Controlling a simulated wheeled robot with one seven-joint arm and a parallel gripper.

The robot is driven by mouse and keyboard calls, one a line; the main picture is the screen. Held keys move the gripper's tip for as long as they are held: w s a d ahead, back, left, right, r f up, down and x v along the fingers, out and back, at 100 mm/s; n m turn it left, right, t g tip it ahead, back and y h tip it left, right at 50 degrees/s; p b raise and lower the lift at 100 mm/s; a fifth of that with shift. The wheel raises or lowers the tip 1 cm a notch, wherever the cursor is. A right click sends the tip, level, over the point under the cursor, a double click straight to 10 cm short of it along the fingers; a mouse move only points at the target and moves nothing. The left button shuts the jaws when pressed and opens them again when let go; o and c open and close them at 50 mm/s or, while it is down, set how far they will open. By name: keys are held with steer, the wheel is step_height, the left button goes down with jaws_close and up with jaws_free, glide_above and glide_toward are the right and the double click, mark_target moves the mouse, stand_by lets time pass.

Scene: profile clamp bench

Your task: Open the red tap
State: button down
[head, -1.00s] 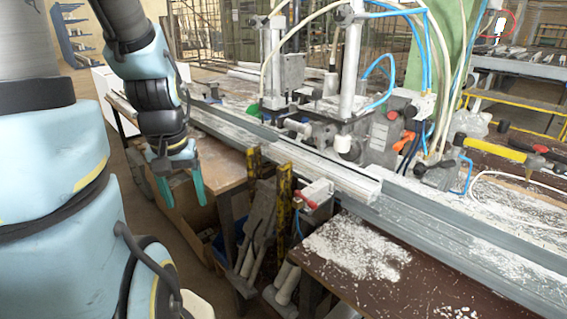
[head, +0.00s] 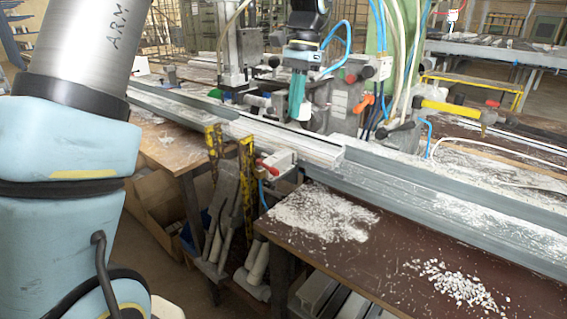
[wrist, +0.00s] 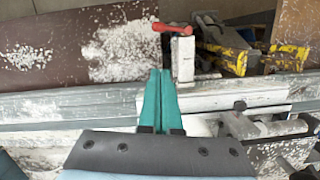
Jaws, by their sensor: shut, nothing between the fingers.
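The red tap (head: 267,164) has a red lever on a pale block (head: 281,159) at the front edge of the grey profile rail. In the wrist view the red lever (wrist: 171,27) lies crosswise on top of its upright pale block (wrist: 183,58), reaching out to the left. My gripper (head: 296,116) has teal fingers and hangs over the rail, behind and above the tap in the head view. In the wrist view my gripper (wrist: 160,74) is shut and empty, with its tips apart from the lever.
Clamp cylinders and hoses stand close around my gripper. Yellow-black posts (head: 247,175) stand just left of the tap. An orange lever (head: 366,102) and a yellow-handled tool (head: 445,107) lie to the right. The brown table (head: 400,240) in front holds only white chips.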

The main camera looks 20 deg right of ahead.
steer(key=shift+s+d+r, duration=0.2)
steer(key=shift+s+d, duration=0.05)
steer(key=shift+d, duration=0.35)
steer(key=shift+f, duration=0.1)
steer(key=s+a+f+p, duration=0.1)
steer(key=a+f+p, duration=0.2)
steer(key=f, duration=0.8)
steer(key=shift+s+a+f, duration=0.25)
steer(key=shift+s+a, duration=0.05)
steer(key=shift+a, duration=0.8)
steer(key=shift+s+m+p, duration=0.1)
steer(key=shift+m+p, duration=0.2)
steer(key=shift+m, duration=0.1)
